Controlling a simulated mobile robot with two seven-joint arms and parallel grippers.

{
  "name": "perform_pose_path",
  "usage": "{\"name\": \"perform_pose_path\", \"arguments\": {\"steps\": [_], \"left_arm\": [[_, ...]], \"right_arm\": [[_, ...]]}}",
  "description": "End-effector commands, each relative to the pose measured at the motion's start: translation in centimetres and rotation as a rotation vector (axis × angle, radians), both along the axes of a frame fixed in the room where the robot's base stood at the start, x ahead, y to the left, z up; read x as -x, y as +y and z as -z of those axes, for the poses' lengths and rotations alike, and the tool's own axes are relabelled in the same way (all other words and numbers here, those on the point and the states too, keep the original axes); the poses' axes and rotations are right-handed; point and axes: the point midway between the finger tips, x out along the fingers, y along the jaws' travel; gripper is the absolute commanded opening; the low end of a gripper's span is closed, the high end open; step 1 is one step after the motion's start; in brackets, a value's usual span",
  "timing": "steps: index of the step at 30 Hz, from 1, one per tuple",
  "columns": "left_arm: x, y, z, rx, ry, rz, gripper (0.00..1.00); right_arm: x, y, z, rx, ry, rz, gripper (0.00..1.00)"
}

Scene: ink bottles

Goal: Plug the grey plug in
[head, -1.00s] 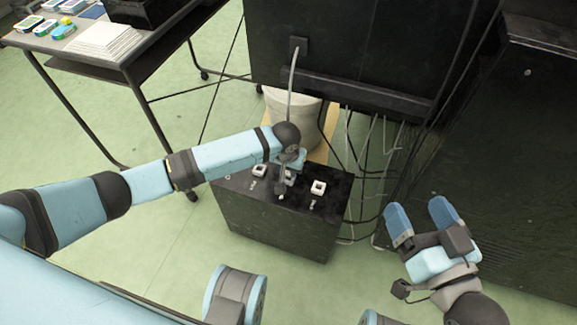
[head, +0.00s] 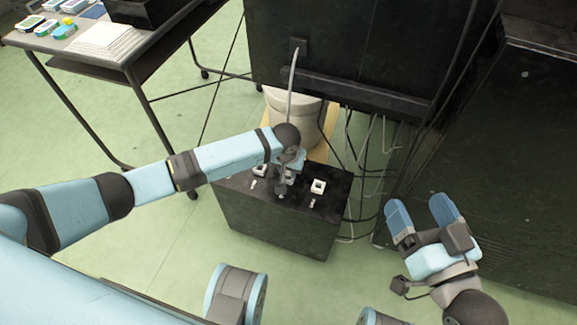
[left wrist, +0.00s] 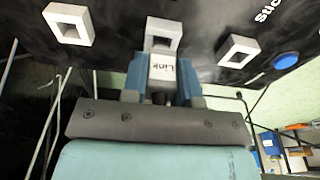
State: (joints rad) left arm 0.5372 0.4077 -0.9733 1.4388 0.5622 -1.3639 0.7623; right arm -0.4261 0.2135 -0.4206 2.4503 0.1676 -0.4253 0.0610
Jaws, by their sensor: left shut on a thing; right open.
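A light grey plug marked "Link" (left wrist: 162,72) is held between the blue fingers of my left gripper (left wrist: 162,88) in the left wrist view. The plug's far end is in line with the middle square socket (left wrist: 163,30) and overlaps its near edge; I cannot tell whether it is inserted. In the head view my left gripper (head: 290,177) is over the top of the black box (head: 275,222), partly covering the middle socket. A left socket (head: 259,170) and a right socket (head: 318,187) stand clear. My right gripper (head: 425,218) is open and empty, right of the box.
A pale cable (head: 292,85) runs from a dark panel (head: 345,45) down towards my left gripper. Loose cables (head: 375,160) hang between box and dark cabinet (head: 500,150). A white bucket (head: 295,118) is behind the box. A blue button (left wrist: 285,61) lies beside the right socket.

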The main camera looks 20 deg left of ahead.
Motion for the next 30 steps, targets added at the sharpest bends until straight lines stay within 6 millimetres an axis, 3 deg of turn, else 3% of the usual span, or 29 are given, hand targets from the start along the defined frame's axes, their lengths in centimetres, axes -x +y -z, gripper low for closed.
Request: {"name": "perform_pose_path", "arguments": {"steps": [30], "left_arm": [[0.02,0.00,0.04,0.000,0.000,0.000,0.08]], "right_arm": [[0.00,-0.01,-1.12,0.000,0.000,0.000,0.82]]}}
